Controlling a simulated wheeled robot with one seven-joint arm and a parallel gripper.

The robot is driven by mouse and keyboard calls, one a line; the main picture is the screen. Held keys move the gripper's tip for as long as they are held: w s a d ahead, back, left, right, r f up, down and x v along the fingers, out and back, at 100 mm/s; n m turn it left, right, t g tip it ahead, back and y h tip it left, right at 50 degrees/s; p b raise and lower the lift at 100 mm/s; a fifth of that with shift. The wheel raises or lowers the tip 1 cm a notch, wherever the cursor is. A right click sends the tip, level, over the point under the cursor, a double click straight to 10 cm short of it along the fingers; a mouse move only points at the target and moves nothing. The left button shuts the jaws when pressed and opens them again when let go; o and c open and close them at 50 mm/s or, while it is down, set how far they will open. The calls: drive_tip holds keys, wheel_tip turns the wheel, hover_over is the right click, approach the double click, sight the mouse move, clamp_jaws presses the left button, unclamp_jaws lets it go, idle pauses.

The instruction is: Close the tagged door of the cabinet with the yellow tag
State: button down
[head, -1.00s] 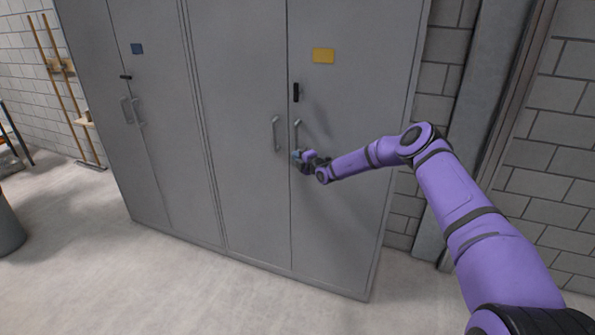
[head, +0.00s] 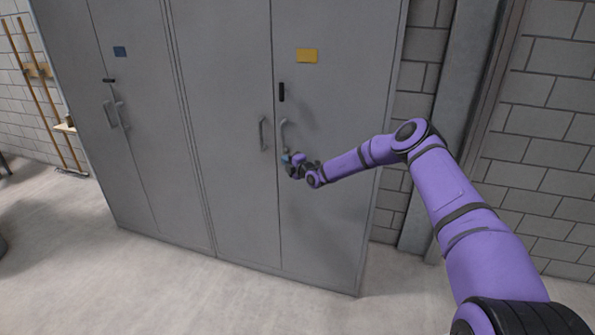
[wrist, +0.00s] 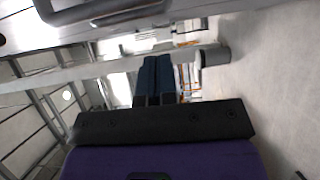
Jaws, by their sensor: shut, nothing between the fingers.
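The yellow tag (head: 307,55) is on the upper part of the right-hand door (head: 340,110) of the grey cabinet. This tagged door looks flush, or nearly so, with the door to its left (head: 230,130). My gripper (head: 286,158) is at the door's left edge, just below its handle (head: 284,133). I cannot tell whether it touches the door. In the wrist view the blue fingers (wrist: 153,80) are together with nothing between them, and a grey handle (wrist: 110,12) crosses the top left.
A second grey cabinet with a blue tag (head: 120,51) stands directly to the left. A block wall and a grey post (head: 433,150) are to the right. Wooden poles (head: 50,100) lean at the far left. The concrete floor (head: 170,285) in front is clear.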

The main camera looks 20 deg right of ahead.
drive_tip(key=a+v, duration=0.1)
drive_tip(key=v, duration=0.7)
drive_tip(key=s+a+r+n+g+y, duration=0.3)
drive_tip(key=s+a+r+n, duration=0.2)
drive_tip(key=r+n, duration=0.35)
drive_tip(key=s+a+r+n+g+y, duration=0.35)
drive_tip(key=a+r+n, duration=0.25)
drive_tip(key=r+n, duration=0.25)
drive_tip(key=s+a+r+n+g+h, duration=0.1)
drive_tip(key=s+a+r+n+g, duration=0.15)
drive_tip(key=s+r+n, duration=0.45)
drive_tip(key=s+a+r+n+g+h, duration=0.1)
drive_tip(key=s+r+n+g+h, duration=0.1)
drive_tip(key=s+r+n+g, duration=0.5)
drive_tip(key=s+d+r+n+t+h, duration=0.1)
drive_tip(key=s+d+n, duration=0.4)
drive_tip(key=s, duration=0.8)
drive_tip(key=s+d+r+n+t+h, duration=0.2)
drive_tip(key=s+n+h, duration=0.4)
drive_tip(key=s, duration=0.7)
drive_tip(key=s+d+r+n+t+h, duration=0.2)
drive_tip(key=s+d+r+n+h, duration=0.2)
drive_tip(key=s, duration=0.9)
drive_tip(key=d+n, duration=0.3)
drive_tip(key=shift+s+d, duration=0.3)
drive_tip(key=shift+s, duration=0.1)
